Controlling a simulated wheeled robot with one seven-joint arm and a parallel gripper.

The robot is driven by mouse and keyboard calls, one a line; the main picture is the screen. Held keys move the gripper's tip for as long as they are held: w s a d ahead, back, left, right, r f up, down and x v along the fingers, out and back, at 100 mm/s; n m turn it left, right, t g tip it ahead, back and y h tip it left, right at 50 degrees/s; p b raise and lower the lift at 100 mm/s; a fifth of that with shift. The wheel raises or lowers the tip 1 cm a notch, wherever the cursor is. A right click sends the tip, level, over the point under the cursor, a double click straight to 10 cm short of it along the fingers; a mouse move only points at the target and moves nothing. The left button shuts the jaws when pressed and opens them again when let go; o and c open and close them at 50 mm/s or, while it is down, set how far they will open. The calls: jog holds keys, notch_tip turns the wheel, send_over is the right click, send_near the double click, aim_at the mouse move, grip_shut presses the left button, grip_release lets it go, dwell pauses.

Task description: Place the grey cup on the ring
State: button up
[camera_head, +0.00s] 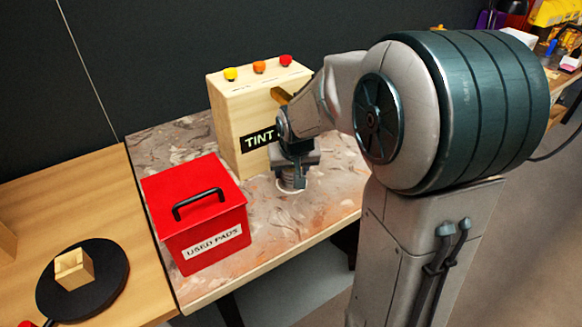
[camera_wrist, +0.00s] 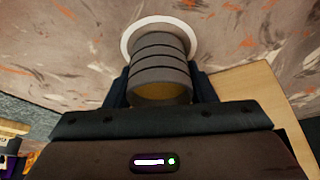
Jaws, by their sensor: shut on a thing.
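The grey cup (camera_wrist: 160,68) is a ribbed cylinder with a yellowish inside at its near end in the wrist view. My gripper (camera_wrist: 160,92) is shut on it, one finger on each side. The white ring (camera_wrist: 128,38) is marked on the mottled bench top, and the cup's far end overlaps it in the wrist view. In the head view my gripper (camera_head: 293,170) holds the cup (camera_head: 292,183) low over the ring (camera_head: 307,186), which shows partly around it. I cannot tell whether the cup touches the bench.
A wooden TINT box (camera_head: 235,125) with coloured knobs stands directly behind my gripper. A red USED PADS box (camera_head: 208,240) with a black handle stands to the left. The mottled bench top (camera_head: 325,160) is clear right of the ring. A black disc (camera_head: 112,275) bears a wooden block.

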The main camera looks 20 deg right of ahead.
jog(key=shift+f, duration=0.3)
jog(key=o, duration=1.1)
jog(key=shift+r, duration=0.1)
jog(key=shift+r, duration=0.25)
jog(key=p+v, duration=0.1)
jog(key=v, duration=0.3)
jog(key=shift+r, duration=0.35)
jog(key=s, duration=0.7)
jog(key=s+a, duration=0.1)
jog(key=s, duration=0.3)
jog(key=shift+p, duration=0.35)
jog(key=shift+s, duration=0.55)
jog(key=s+g, duration=0.1)
jog(key=s, duration=0.1)
jog(key=s+g, duration=0.1)
jog(key=s, duration=0.2)
jog(key=s+d+n, duration=0.1)
jog(key=s, duration=0.1)
jog(key=shift+s+g, duration=0.15)
jog(key=shift+g, duration=0.25)
